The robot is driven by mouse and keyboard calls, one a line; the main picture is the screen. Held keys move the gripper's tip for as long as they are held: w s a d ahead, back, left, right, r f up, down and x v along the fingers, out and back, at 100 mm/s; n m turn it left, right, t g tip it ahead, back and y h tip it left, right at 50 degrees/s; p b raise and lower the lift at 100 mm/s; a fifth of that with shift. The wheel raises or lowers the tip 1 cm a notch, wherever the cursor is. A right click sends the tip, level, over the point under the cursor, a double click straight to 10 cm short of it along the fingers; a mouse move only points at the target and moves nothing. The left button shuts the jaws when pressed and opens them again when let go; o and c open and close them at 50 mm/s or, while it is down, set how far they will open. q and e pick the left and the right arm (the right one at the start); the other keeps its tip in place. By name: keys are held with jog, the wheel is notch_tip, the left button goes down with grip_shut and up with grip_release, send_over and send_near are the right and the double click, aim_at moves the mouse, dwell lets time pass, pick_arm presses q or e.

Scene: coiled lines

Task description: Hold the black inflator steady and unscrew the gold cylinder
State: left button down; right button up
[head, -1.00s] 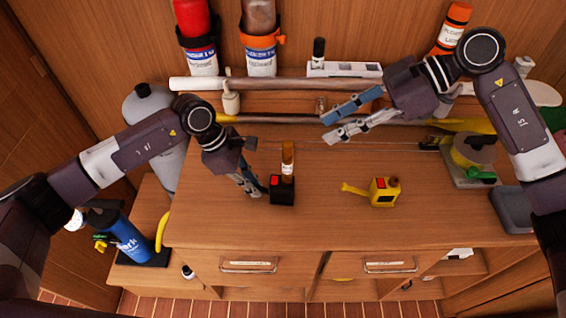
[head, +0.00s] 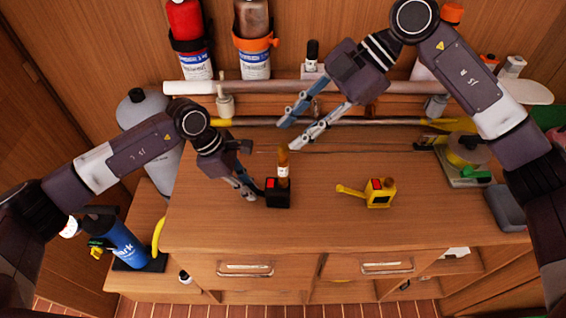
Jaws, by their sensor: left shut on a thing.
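The black inflator (head: 278,196) stands upright on the wooden worktop, with a red patch on its upper left. The gold cylinder (head: 283,165) stands up from its top, with a brown-orange upper part and a pale band low down. My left gripper (head: 256,193) is at the inflator's left side, low at the worktop, and is shut on it; its far finger is partly hidden. My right gripper (head: 287,135) is open and empty, its two fingers pointing down-left. In the picture its tips are just above the cylinder's top, apart from it.
A yellow inflator-like device (head: 379,193) with a yellow arm stands to the right on the worktop (head: 320,225). Pipes (head: 290,88) run along the back. A tape roll (head: 467,150) lies at right. The worktop's front middle is clear.

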aim_at(283, 145)
jog(key=a+n+h, duration=0.1)
jog(key=n+h, duration=0.1)
jog(key=n, duration=0.1)
jog(key=a+n+t+h, duration=0.1)
jog(key=n+h, duration=0.2)
jog(key=n, duration=0.1)
jog(key=a+r+n+h, duration=0.1)
jog(key=n+h, duration=0.1)
jog(key=n, duration=0.1)
jog(key=shift+w+a+n+t, duration=0.15)
jog(key=shift+a+n+t, duration=0.1)
jog(key=shift+n+t, duration=0.05)
jog(key=shift+w+d+r+n+h, duration=0.2)
jog(key=shift+w+d+n+h, duration=0.1)
jog(key=shift+n+h, duration=0.15)
jog(key=shift+d+f, duration=0.1)
jog(key=shift+f, duration=4.4)
jog(key=shift+c, duration=0.7)
grip_shut()
